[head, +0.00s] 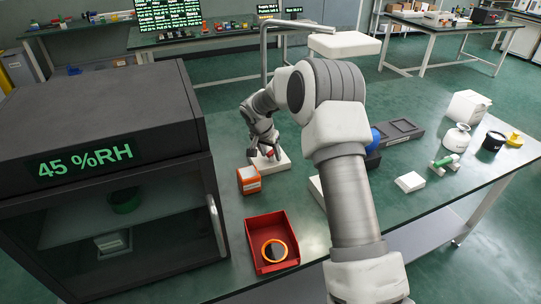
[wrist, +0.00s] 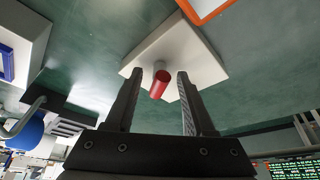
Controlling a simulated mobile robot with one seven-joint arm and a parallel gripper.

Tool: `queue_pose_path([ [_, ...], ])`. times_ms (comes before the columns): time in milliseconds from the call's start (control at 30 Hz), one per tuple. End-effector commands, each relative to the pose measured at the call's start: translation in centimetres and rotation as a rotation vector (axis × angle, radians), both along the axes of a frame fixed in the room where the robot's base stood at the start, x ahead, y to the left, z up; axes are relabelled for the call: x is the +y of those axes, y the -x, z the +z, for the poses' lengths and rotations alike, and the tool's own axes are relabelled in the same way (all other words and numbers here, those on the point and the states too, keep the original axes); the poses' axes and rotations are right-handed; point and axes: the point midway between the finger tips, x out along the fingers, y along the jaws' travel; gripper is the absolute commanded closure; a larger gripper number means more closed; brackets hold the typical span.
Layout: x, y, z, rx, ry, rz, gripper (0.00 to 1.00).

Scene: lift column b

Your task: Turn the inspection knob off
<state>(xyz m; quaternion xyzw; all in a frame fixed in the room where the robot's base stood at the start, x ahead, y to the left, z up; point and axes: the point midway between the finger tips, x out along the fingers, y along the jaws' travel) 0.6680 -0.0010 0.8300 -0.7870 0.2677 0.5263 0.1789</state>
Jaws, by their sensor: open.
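A red knob (wrist: 159,84) with a grey end sits over a white block (wrist: 202,58) in the wrist view. In the head view the white block (head: 281,166) lies on the green table, and the red knob (head: 269,154) shows small beside my fingers. My gripper (wrist: 161,74) is open, with one finger on each side of the knob in the wrist view. Gaps show between the knob and both fingers. In the head view my gripper (head: 264,151) points down over the block. I cannot read any mark on the knob's setting.
An orange box (head: 249,181) stands just in front of the block. A red tray (head: 256,262) holding an orange-rimmed round item is nearer. A dark cabinet (head: 95,120) reading 45 %RH fills the left. A white kettle-like item (head: 457,140) and other items stand right.

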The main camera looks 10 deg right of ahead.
Motion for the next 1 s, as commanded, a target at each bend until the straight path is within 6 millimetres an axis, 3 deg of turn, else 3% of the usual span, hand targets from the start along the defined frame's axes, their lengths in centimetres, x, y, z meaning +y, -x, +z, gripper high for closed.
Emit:
queue_pose_path([
  [367, -0.15, -0.2, -0.53, -0.001, 0.0, 0.001, 0.45],
  [667, -0.15, -0.19, -0.52, -0.001, 0.0, 0.001, 0.99],
  [1000, -0.12, -0.22, -0.48, -0.002, -0.001, 0.007, 1.0],
])
